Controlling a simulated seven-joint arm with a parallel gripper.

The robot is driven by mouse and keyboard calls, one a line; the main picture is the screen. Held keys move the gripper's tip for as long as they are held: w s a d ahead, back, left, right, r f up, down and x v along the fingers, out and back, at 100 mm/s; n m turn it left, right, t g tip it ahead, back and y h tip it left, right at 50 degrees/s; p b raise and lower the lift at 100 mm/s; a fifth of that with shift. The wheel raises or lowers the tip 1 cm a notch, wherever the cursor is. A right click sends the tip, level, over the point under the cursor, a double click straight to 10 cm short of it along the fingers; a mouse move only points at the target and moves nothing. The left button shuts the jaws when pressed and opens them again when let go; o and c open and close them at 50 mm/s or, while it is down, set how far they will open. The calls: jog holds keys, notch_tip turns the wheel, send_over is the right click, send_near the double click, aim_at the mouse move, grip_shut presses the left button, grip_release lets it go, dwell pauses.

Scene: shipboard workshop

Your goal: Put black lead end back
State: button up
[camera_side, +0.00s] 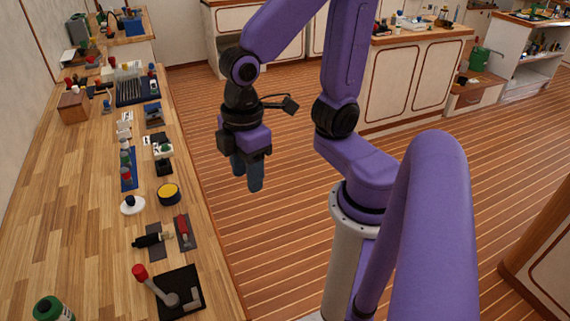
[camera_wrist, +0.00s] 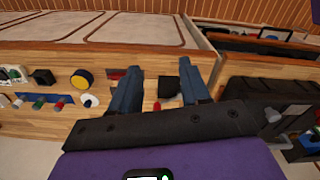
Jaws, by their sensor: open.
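My gripper (camera_side: 247,178) hangs over the floor, off the bench's right edge in the side view, with its fingers pointing down, empty and apart from everything. In the wrist view my gripper (camera_wrist: 160,76) shows two blue-grey fingers spread apart. A black cylindrical piece with a pale end (camera_side: 150,240), possibly the black lead end, lies on a dark mat on the bench. A red piece (camera_side: 182,228) lies on a dark mat beside it. In the wrist view a black object (camera_wrist: 168,87) shows between the fingers; I cannot tell whether it is the same piece. No cable is clear.
The wooden bench (camera_side: 80,215) carries a yellow-topped round tin (camera_side: 168,194), a white disc-based item (camera_side: 132,204), a red-knobbed lever on a black plate (camera_side: 180,295) and a green-capped jar (camera_side: 50,309). The bench's left part is mostly clear.

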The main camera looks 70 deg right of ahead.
jog(key=s+d, duration=0.3)
jog(key=s, duration=0.3)
jog(key=shift+d+n, duration=0.35)
jog(key=shift+n, duration=0.05)
